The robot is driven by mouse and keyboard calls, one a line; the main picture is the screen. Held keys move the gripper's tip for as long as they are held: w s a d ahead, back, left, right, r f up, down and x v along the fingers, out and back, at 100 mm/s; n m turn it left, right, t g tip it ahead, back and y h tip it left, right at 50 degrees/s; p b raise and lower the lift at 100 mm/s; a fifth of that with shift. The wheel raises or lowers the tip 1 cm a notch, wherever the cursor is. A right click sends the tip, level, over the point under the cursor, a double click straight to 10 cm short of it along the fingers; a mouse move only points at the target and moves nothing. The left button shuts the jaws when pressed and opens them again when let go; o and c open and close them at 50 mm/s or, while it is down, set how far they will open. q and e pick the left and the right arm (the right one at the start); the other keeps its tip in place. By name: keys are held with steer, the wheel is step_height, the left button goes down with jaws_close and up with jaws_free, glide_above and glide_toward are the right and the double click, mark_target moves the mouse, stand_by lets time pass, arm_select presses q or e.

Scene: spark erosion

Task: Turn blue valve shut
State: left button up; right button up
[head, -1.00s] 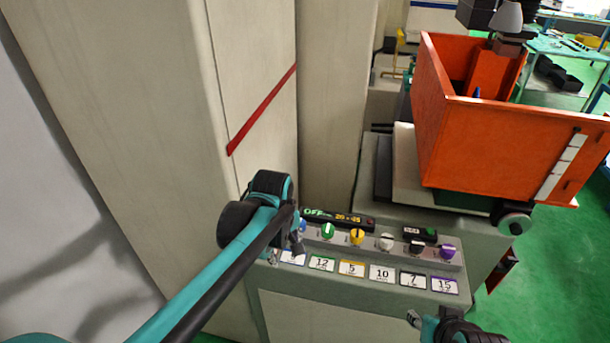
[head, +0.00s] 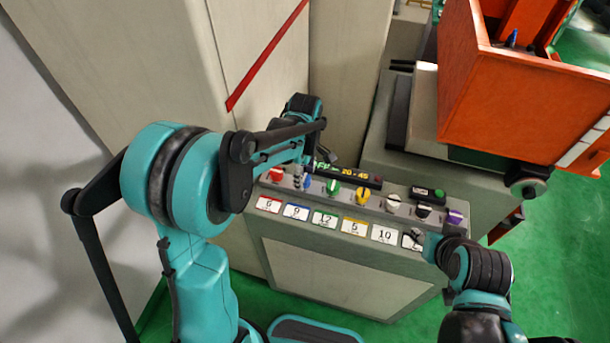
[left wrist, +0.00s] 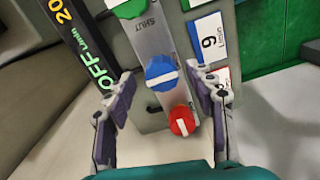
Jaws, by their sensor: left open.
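The blue valve (left wrist: 162,74) is a round knob with a white bar, on a grey strip between the red valve (left wrist: 182,121) and the green valve (left wrist: 127,8). My left gripper (left wrist: 161,75) is open, with one fingertip on each side of the blue valve in the left wrist view; I cannot tell whether they touch it. The bar lies nearly crosswise there, pointing roughly towards the fingers. In the head view the blue valve (head: 307,182) shows just beside my left gripper (head: 298,178). My right gripper (head: 418,239) is at the panel's right front; its jaws are unclear.
Yellow (head: 362,195), white (head: 393,202), black (head: 423,210) and purple (head: 455,216) valves continue the row to the right, with number labels in front. A dark display (head: 350,177) stands behind the row. An orange bin (head: 485,90) stands behind right; a tall beige cabinet (head: 250,60) rises behind.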

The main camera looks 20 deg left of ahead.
arm_select(q)
steer(key=shift+s+f, duration=0.1)
steer(key=c, duration=1.2)
steer(key=shift+o, duration=0.2)
steer(key=shift+m, duration=0.3)
steer(key=m, duration=0.3)
steer(key=shift+b, duration=0.3)
steer(key=m, duration=0.5)
steer(key=m+b, duration=0.1)
steer(key=m, duration=0.3)
steer(key=shift+a, duration=0.1)
steer(key=m, duration=0.5)
steer(key=shift+m, duration=0.3)
